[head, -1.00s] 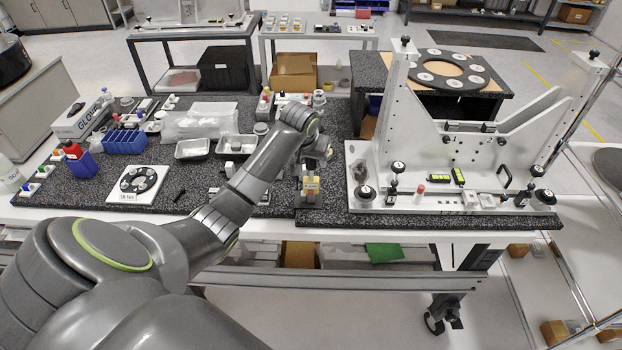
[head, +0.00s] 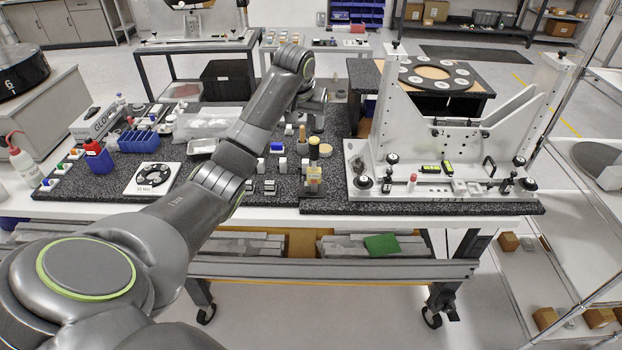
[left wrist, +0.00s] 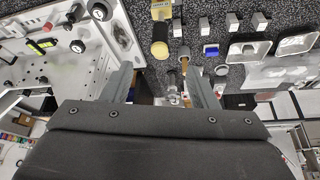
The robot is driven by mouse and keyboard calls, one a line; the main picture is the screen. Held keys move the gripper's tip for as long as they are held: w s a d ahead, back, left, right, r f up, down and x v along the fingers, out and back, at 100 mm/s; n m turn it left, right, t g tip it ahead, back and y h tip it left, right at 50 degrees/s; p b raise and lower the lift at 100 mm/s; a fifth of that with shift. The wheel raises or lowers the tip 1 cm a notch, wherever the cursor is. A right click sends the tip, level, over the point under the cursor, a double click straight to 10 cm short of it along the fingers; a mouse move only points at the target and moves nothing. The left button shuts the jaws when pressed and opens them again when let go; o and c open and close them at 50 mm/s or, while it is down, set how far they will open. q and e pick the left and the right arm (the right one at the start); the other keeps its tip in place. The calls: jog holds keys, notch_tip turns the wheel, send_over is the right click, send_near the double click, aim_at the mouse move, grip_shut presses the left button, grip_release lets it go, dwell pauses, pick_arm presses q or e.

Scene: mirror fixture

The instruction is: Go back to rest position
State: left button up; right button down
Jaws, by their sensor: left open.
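My left arm reaches in from the lower left in the head view. Its gripper (head: 316,98) is raised over the back of the dark worktop (head: 420,206). In the left wrist view the two fingers (left wrist: 160,80) stand wide apart with nothing held between them. A tool with a yellow and black handle (head: 314,152) stands in a tan block near the front, clear of the gripper. It also shows in the left wrist view (left wrist: 160,46), beyond the fingertips. The silver mirror fixture (head: 405,120) stands to the right. My right gripper is in neither view.
A blue bin (head: 138,141), a red-capped bottle (head: 97,156), a white card with a black ring (head: 153,179) and metal trays (head: 202,146) crowd the left. A round plate with discs (head: 436,73) lies behind the fixture. Shelving stands at the far right.

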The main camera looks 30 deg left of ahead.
pick_arm(q)
jog(key=s+d+f+m, duration=0.1)
jog(key=s+d+f, duration=0.2)
jog(key=s+f, duration=0.65)
jog(key=s+d+f+m, duration=0.2)
jog(key=s+d+f, duration=0.1)
jog(key=s+f, duration=0.65)
jog(key=s+d+f, duration=0.1)
jog(key=s+d, duration=0.1)
jog(key=s, duration=1.1)
jog(key=s+d+f, duration=0.1)
jog(key=s+d, duration=0.1)
jog(key=s, duration=1.1)
notch_tip(320, 180, down, 31)
jog(key=a+g+b, duration=0.2)
jog(key=b, duration=0.6)
jog(key=s+f+b, duration=0.2)
jog(key=s+f, duration=0.3)
jog(key=f, duration=0.3)
jog(key=s+d+f+g+b, duration=0.1)
jog(key=s+f+b, duration=0.1)
jog(key=s+f, duration=0.3)
jog(key=s+f+b, duration=0.2)
jog(key=s+f, duration=0.2)
jog(key=f, duration=0.7)
jog(key=shift+s+d, duration=0.4)
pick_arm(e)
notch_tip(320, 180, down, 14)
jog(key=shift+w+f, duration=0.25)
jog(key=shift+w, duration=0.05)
